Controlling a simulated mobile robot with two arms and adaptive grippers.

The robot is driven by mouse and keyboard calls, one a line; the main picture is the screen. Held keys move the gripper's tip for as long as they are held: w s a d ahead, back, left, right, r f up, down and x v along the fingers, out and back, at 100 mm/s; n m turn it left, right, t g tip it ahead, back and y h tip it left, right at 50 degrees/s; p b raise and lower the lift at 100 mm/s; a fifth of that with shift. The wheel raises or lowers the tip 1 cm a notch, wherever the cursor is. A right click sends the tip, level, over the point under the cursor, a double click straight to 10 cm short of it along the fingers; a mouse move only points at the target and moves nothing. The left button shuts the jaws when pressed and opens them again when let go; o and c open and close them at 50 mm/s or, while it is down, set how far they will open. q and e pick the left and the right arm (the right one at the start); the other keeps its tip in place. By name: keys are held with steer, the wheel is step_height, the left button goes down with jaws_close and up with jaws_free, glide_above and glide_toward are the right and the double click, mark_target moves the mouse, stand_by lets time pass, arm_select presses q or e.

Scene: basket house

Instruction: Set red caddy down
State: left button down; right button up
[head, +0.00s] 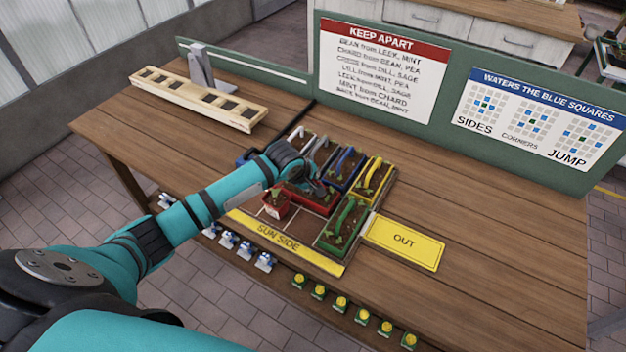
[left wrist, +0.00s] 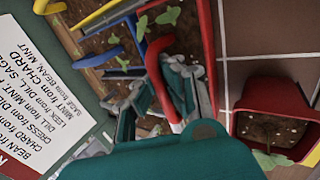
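The red caddy (head: 318,203) holds soil and seedlings and is at the middle of the wooden tray, between other caddies; its red side shows in the left wrist view (left wrist: 207,35). My left gripper (head: 306,176) is above it. In the left wrist view, the fingers (left wrist: 160,88) sit on both sides of the caddy's red handle and look shut on it. The arm and gripper hide part of the caddy, and I cannot tell whether its base touches the tray. My right gripper is not in view.
Blue (head: 347,172), yellow (head: 375,180) and green (head: 343,225) caddies stand close by. A small red pot (head: 277,206) sits at the left. The tray's yellow SUN SIDE strip (head: 285,242) is in front. A yellow OUT mat (head: 404,243) lies right; the table beyond is clear.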

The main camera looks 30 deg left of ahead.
arm_select(q)
steer(key=c, duration=2)
jaws_free()
steer(key=o, duration=0.5)
steer(key=shift+r, duration=0.1)
steer(key=v, duration=1.2)
steer(key=shift+b, duration=0.3)
